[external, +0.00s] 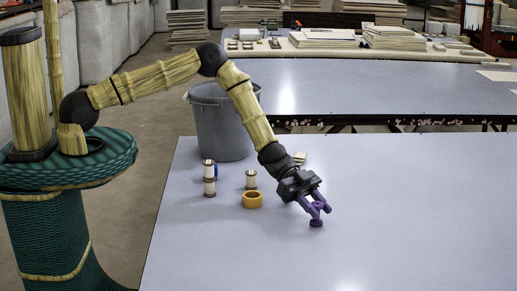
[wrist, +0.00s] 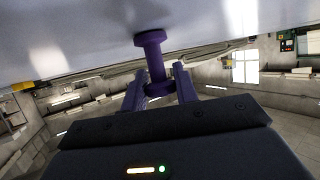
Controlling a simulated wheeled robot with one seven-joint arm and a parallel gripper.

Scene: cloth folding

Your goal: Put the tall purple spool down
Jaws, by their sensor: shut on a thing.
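My gripper is shut on the spool and points down at a slant. The spool's far flange is at or very close to the table top; I cannot tell whether it touches.
The table's right side is clear.

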